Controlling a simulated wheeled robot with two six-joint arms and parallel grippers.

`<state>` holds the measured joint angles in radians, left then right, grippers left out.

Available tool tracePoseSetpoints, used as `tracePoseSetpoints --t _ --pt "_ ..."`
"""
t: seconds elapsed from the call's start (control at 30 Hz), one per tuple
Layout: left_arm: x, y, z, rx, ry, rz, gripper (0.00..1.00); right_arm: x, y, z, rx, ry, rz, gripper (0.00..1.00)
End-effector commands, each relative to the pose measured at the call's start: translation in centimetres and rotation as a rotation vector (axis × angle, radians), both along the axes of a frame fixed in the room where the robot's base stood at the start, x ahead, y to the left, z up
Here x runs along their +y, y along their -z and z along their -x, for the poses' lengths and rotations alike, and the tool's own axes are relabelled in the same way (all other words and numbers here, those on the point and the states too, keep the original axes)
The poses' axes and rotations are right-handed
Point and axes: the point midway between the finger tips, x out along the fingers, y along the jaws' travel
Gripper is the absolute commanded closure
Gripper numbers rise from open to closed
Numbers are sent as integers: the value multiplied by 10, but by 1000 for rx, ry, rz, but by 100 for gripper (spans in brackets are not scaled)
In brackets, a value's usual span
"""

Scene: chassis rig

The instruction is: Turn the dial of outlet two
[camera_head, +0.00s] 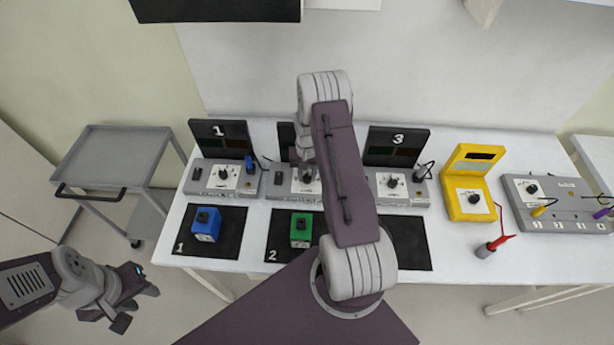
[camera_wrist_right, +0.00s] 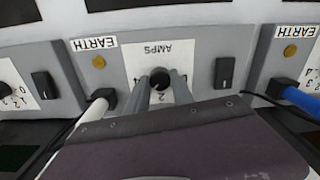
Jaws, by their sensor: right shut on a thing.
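Outlet two (camera_head: 272,190) is the middle grey box on the table, partly hidden behind my right arm. Its black dial (camera_wrist_right: 160,76) sits on a white AMPS plate (camera_wrist_right: 140,58) in the right wrist view. My right gripper (camera_wrist_right: 161,84) is shut on the dial, with one grey finger on each side of it. My left gripper (camera_head: 136,306) is open and empty, off the table at the lower left.
Outlets one (camera_head: 218,177) and three (camera_head: 393,185) stand on either side. A blue block (camera_head: 206,226) and a green block (camera_head: 301,230) rest on black mats in front. A yellow meter (camera_head: 468,195), a red probe (camera_head: 493,244) and another grey panel (camera_head: 560,205) lie right. A grey cart (camera_head: 112,158) stands left.

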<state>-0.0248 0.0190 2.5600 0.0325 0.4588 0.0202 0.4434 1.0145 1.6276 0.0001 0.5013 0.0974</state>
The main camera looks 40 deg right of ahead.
Motion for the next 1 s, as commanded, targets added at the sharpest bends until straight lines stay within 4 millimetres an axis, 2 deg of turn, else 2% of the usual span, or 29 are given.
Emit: tracePoseSetpoints --t 0.5,1.0 --pt "0 11 0 0 0 0 64 -2 -2 -4 -11 425 5 100" --pt "0 14 0 0 0 0 64 -2 -3 -4 -13 589 4 100"
